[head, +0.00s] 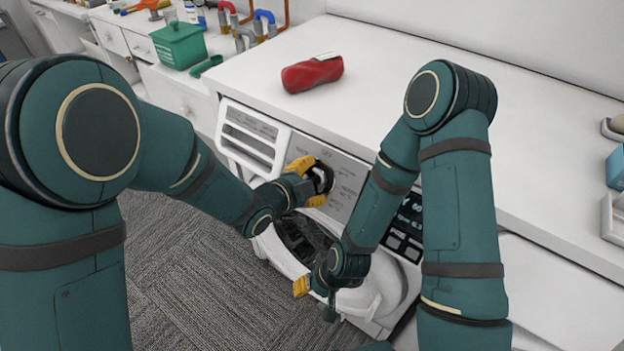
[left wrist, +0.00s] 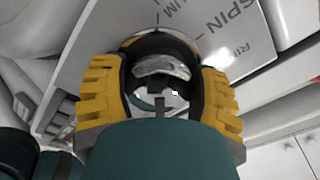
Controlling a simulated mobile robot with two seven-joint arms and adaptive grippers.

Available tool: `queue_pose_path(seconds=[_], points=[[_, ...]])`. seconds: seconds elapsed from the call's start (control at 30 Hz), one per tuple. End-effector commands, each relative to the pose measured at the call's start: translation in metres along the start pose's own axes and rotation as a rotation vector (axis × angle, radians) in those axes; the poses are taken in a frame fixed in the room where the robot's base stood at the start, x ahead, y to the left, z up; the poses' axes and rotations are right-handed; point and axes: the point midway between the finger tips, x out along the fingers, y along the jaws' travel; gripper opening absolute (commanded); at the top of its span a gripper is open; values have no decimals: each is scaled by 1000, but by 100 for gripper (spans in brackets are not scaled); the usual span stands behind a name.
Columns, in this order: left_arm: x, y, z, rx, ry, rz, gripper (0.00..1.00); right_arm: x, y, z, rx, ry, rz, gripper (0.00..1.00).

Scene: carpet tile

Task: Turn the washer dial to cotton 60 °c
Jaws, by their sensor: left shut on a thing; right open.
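The washer (head: 245,160) is white, with a drawer at the left of its front and a grey panel with printed programme names around the dial. The dial (head: 324,178) is a round dark and silver knob on that panel. My left gripper (head: 312,180) has its yellow fingers on either side of the dial, shut on it. In the left wrist view the dial (left wrist: 160,68) sits between both fingers, with SPIN printed near it; its pointer cannot be made out. My right gripper (head: 316,290) is open and empty, low in front of the round door, partly hidden by its arm.
A green basket (head: 180,45) and pipes stand at the back left. A dark display with buttons (head: 405,228) is right of the dial, partly behind my right arm.

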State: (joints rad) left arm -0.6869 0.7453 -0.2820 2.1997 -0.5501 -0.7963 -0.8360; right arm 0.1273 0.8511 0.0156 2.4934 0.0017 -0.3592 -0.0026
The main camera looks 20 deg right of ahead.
Motion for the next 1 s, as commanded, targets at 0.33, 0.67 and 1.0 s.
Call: queue_pose_path(seconds=[0.33,0.67,1.0], points=[[0,0,0,-1,1,-1,97,0,0,0,0,0,0,47],[-16,-1,0,-2,0,-2,97,0,0,0,0,0,0,47],[-82,-2,0,-2,0,-4,97,0,0,0,0,0,0,47]])
